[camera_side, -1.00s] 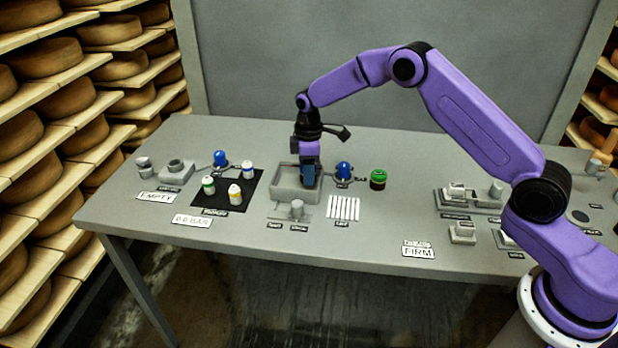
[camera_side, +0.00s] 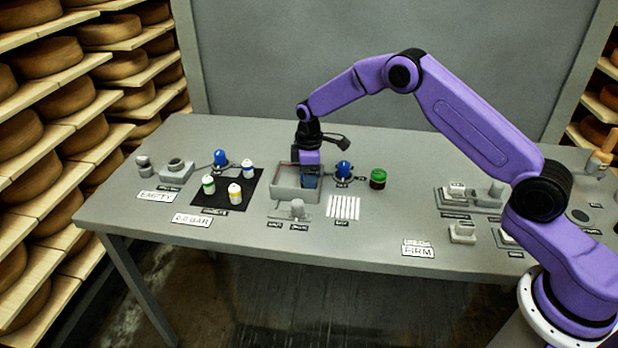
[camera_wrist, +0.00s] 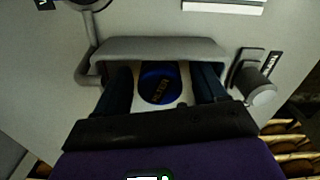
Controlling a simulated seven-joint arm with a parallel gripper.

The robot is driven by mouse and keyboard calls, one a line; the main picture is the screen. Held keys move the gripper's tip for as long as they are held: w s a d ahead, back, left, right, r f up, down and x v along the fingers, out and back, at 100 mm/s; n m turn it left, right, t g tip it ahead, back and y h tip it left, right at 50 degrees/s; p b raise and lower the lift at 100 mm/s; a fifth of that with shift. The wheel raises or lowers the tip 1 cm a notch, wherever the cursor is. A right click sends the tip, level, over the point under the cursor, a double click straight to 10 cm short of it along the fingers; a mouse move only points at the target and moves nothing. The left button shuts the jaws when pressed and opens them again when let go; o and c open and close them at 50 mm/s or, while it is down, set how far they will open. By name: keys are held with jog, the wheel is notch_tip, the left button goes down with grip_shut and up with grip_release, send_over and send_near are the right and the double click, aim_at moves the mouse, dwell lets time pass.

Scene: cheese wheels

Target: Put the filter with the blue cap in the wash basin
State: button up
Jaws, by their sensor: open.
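My gripper (camera_side: 309,180) is down inside the grey wash basin (camera_side: 287,193) at the middle of the table. In the wrist view, its dark fingers (camera_wrist: 165,88) are apart.
The black mat (camera_side: 222,204) also holds white filters with a green cap (camera_side: 208,186) and a yellow cap (camera_side: 235,195). A blue domed fitting (camera_side: 344,170) and a green-topped jar (camera_side: 378,178) stand right of the basin.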

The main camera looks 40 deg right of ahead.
notch_tip(320, 180, up, 11)
jog(key=shift+f, duration=0.1)
jog(key=shift+r, duration=0.75)
jog(key=s+a+r, duration=0.3)
jog(key=s+r, duration=0.1)
jog(key=s, duration=0.7)
jog(key=s+a+r, duration=0.3)
jog(key=s, duration=0.8)
jog(key=s+d, duration=0.4)
jog(key=s, duration=0.7)
jog(key=s+d+f+n, duration=0.1)
jog(key=s+d, duration=0.4)
jog(key=s, duration=0.6)
jog(key=shift+s+f, duration=0.2)
